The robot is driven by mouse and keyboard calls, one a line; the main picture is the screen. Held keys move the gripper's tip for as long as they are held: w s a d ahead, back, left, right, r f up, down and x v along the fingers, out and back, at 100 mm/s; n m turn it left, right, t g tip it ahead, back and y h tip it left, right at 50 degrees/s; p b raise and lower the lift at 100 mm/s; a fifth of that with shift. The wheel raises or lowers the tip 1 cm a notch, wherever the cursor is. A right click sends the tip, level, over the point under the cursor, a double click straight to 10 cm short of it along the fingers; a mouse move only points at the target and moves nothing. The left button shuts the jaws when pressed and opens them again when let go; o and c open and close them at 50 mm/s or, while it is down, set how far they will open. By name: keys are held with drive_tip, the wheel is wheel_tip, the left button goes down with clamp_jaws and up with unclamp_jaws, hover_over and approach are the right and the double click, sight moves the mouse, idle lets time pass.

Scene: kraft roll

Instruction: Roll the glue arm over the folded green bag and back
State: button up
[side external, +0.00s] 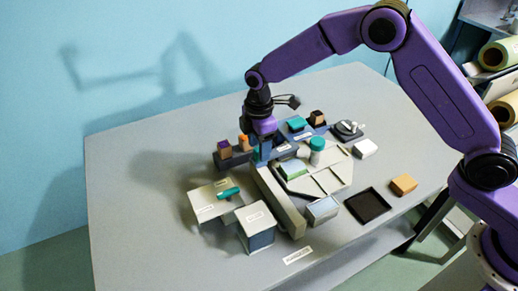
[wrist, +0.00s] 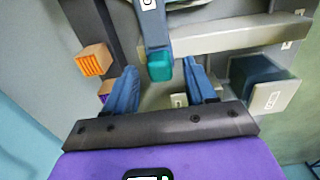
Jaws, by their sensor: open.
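The green bag (side external: 293,169) appears as a pale green flat piece on the light grey platform in the side view. What looks like the glue arm is a grey-blue bar (wrist: 152,22) with a teal end (wrist: 160,66) in the wrist view. My gripper (wrist: 160,70) is open, its two blue fingers on either side of the teal end, with gaps between. In the side view my gripper (side external: 260,150) points down at the left of the platform and partly hides the bar. The bag is not clearly seen in the wrist view.
A dark rail holds small orange-topped (side external: 243,142) and purple-topped (side external: 224,148) blocks beside my gripper. A low box with a teal roller (side external: 229,193) and a grey box (side external: 256,226) stand in front. A teal-capped jar (side external: 317,150) and a black tray (side external: 367,206) are right.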

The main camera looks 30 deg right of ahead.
drive_tip(key=shift+f, duration=1)
clamp_jaws()
drive_tip(key=s, duration=1.9)
drive_tip(key=shift+s, duration=0.15)
unclamp_jaws()
wheel_tip(320, 180, up, 18)
drive_tip(key=shift+f, duration=0.2)
